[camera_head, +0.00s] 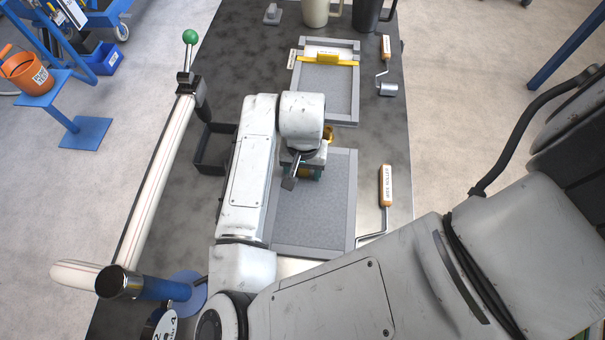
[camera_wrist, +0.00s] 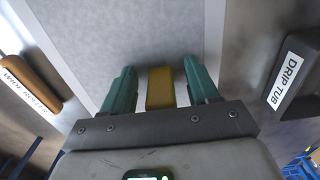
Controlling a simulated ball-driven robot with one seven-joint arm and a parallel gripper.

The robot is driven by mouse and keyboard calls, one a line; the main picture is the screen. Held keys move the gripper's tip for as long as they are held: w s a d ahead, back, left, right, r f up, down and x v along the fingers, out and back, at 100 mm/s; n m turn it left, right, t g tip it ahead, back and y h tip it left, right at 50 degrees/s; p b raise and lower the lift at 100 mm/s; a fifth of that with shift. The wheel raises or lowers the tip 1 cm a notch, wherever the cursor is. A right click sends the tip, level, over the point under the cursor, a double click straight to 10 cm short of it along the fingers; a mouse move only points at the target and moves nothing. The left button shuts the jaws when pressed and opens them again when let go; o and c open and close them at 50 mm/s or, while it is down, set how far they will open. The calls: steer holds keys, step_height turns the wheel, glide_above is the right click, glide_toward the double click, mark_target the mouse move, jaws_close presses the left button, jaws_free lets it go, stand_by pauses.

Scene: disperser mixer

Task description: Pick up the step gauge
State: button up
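A small yellow block (camera_wrist: 161,88), which looks like the step gauge, shows between the two teal fingers of my gripper (camera_wrist: 160,75) in the wrist view. A gap shows on each side of it, so the fingers are apart and not touching it. In the head view my gripper (camera_head: 305,174) is low over the far part of the near grey framed panel (camera_head: 310,220), mostly hidden by my wrist. A bit of yellow (camera_head: 328,132) shows just beyond it and may be the same block. Its lower part and contact with the panel are hidden.
A wide roller (camera_head: 386,185) lies right of the panel. A black drip tub (camera_head: 212,150) is on the left. A second framed panel (camera_head: 330,92) with a yellow bar (camera_head: 320,59) lies farther back, beside a smaller roller (camera_head: 387,88).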

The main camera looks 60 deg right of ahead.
jaws_close()
stand_by(0.3)
steer(key=shift+r, duration=0.15)
